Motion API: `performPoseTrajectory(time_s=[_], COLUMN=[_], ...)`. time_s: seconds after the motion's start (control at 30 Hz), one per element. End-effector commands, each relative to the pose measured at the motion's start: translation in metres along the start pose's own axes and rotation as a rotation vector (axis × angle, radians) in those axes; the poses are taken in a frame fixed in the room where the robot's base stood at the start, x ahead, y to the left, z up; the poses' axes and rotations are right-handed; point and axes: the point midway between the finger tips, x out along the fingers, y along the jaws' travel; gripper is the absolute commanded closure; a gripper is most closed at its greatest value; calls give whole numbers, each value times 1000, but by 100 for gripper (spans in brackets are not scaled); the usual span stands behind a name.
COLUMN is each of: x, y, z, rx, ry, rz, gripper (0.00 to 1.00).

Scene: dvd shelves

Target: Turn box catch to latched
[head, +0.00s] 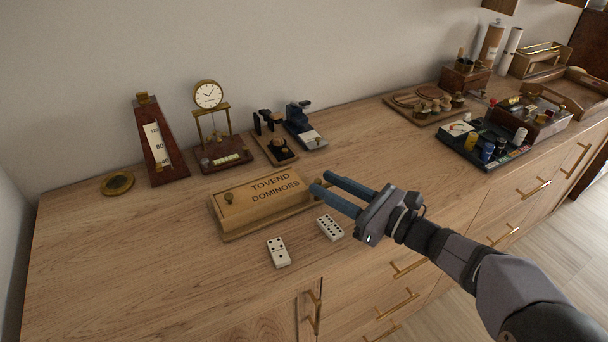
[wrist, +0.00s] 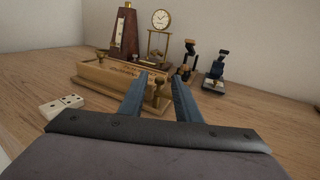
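In the wrist view the box (wrist: 115,78) is ahead of my gripper. A brass fitting (wrist: 158,91), apparently the box catch, stands at the box's near end, between my finger outlines. Whether it is latched I cannot tell. My gripper (head: 322,183) is open and empty, its fingers pointing at the box's right end. It also shows open in the wrist view (wrist: 157,74). The fingers hide part of that end in the head view.
Two dominoes (head: 278,252) (head: 330,227) lie in front of the box. Behind it stand a metronome (head: 155,145), a clock (head: 208,95) and small dark instruments (head: 270,138).

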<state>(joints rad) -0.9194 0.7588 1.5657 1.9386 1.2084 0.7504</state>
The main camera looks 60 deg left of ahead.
Motion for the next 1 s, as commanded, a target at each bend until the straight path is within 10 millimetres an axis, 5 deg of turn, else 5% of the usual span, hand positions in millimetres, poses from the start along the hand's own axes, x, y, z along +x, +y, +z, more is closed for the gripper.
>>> performPoseTrajectory(time_s=[0.6,1.0], x=[64,71], y=[0,0], z=[0,0], rx=[-1,-2], ry=[2,2], rz=[1,-1], gripper=[70,70])
